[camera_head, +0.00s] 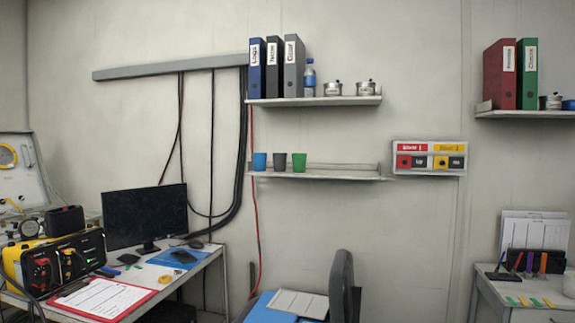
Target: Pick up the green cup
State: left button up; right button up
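The green cup (299,162) stands upright on the lower wall shelf (340,175). It is the rightmost of three cups in a row. A dark grey cup (279,161) stands just left of it, and a blue cup (259,161) stands at the left end. Neither of my grippers shows in the head view.
An upper shelf (325,101) with binders, a bottle and metal pots hangs above the cups. A chair (341,284) stands below. A desk with a monitor (145,215) is at left, a smaller desk (490,290) at right. The lower shelf's right part is clear.

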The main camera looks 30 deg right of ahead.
aim_at(299, 161)
jog(key=i+l+z, duration=0.15)
jog(key=z, duration=0.3)
jog(key=i+l+z, duration=0.1)
jog(key=z, duration=0.35)
jog(key=i+z, duration=0.3)
jog(key=z, duration=0.15)
